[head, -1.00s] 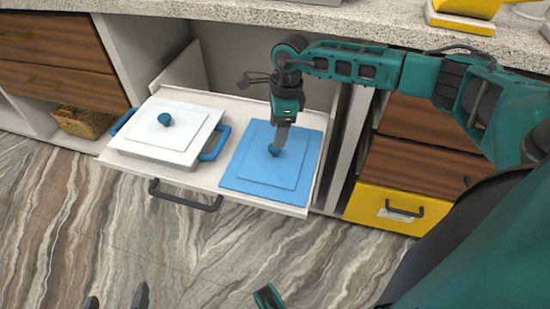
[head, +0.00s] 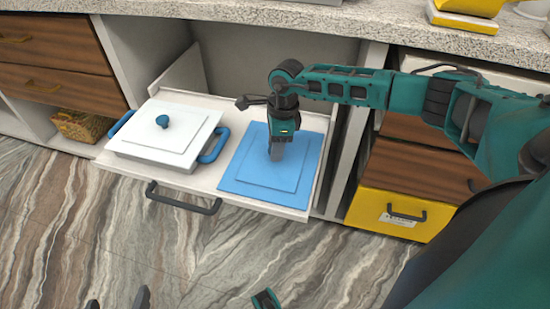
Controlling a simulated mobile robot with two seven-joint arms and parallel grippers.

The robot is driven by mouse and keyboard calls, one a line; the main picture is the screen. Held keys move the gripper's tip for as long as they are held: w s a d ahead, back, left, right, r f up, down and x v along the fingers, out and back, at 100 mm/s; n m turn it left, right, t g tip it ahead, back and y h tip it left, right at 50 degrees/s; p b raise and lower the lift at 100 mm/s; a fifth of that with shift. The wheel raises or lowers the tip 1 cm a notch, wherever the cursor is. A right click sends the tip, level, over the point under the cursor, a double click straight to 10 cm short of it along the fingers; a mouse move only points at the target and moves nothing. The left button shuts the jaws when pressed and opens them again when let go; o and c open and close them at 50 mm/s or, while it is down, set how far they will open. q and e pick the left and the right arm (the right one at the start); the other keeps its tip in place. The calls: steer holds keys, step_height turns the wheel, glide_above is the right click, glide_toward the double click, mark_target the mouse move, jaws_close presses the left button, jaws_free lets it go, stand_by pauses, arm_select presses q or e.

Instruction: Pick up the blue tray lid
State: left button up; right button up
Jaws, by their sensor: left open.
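The blue tray lid (head: 240,185) lies flat in the right half of the pulled-out white drawer. It is square with a raised middle panel. My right gripper (head: 276,156) points down over the middle of the lid, where its knob is hidden behind the fingers. I cannot tell whether the fingers are open or shut around the knob. My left gripper (head: 117,301) shows only its dark fingertips at the bottom left edge, apart and empty, far from the lid.
A white tray with a white lid (head: 150,135), blue knob and blue side handles sits left of the blue lid. The drawer has a dark front handle (head: 183,200). A yellow drawer (head: 375,210) is to the right. The stone counter edge (head: 230,17) runs above.

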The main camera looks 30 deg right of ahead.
arm_select(q)
steer(key=shift+a, duration=0.15)
arm_select(e)
jaws_close()
steer(key=shift+r, duration=0.1)
step_height(320, 180, up, 20)
steer(key=p, duration=0.5)
steer(key=s+a+r+n+g+h, duration=0.1)
steer(key=s+a+n, duration=0.35)
steer(key=n, duration=0.75)
steer(key=s+a+r+n+g, duration=0.1)
steer(key=s+a+n, duration=0.1)
steer(key=a+n, duration=0.7)
arm_select(q)
steer(key=s+a+r+y+p, duration=0.1)
steer(key=a+r+p, duration=0.3)
steer(key=r+p, duration=0.9)
steer(key=shift+s+p, duration=0.45)
steer(key=shift+p, duration=0.4)
arm_select(e)
step_height(320, 180, up, 12)
steer(key=d+n, duration=0.2)
steer(key=shift+s+d, duration=0.2)
steer(key=shift+s, duration=0.05)
